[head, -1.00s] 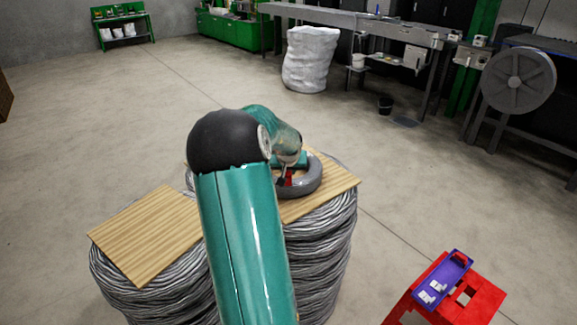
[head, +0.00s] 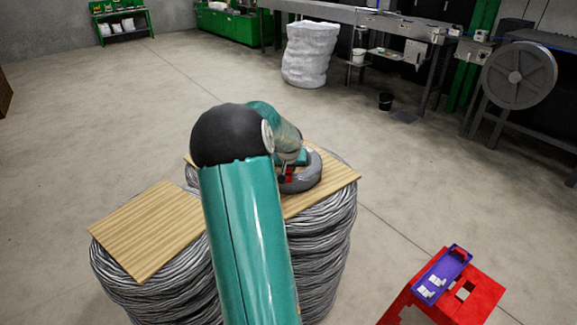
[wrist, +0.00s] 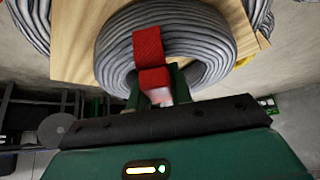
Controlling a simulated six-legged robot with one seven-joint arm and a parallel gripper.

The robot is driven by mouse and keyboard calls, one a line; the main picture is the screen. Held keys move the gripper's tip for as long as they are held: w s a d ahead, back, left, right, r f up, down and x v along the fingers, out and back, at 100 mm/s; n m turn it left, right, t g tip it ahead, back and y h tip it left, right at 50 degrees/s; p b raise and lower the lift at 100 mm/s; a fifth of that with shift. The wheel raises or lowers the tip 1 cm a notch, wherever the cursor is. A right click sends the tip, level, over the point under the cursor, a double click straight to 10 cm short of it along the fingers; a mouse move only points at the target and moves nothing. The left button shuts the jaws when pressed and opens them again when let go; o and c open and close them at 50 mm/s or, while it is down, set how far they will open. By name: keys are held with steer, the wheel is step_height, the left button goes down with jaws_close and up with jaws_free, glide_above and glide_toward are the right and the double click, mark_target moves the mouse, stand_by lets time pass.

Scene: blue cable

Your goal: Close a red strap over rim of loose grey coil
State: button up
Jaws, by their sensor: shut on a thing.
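The loose grey coil (wrist: 190,50) lies flat on a wooden board. In the head view the coil (head: 306,178) is partly hidden behind my arm. A red strap (wrist: 148,44) lies across the near rim of the coil in the wrist view, with a second red part (wrist: 153,79) at the outer edge. My gripper (wrist: 156,92) is at that outer edge, shut on the red strap. Its fingertips are partly hidden by the strap. In the head view only a little red of the strap (head: 289,174) shows. I cannot tell whether the strap's ends are joined.
The board (head: 328,188) rests on a stack of grey cable coils (head: 325,240). A second stack with a bare board (head: 148,228) stands to the left. A red stool (head: 482,293) at lower right carries a purple tray (head: 459,262) with white pieces. Open floor surrounds them.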

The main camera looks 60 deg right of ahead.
steer(key=shift+f, duration=0.25)
steer(key=shift+r, duration=0.2)
steer(key=shift+r, duration=0.35)
steer(key=shift+r, duration=0.1)
steer(key=shift+f, duration=0.65)
stand_by(0.5)
steer(key=shift+r, duration=0.65)
stand_by(1.8)
steer(key=shift+f, duration=0.4)
stand_by(1.2)
steer(key=o, duration=1.2)
steer(key=shift+c, duration=0.2)
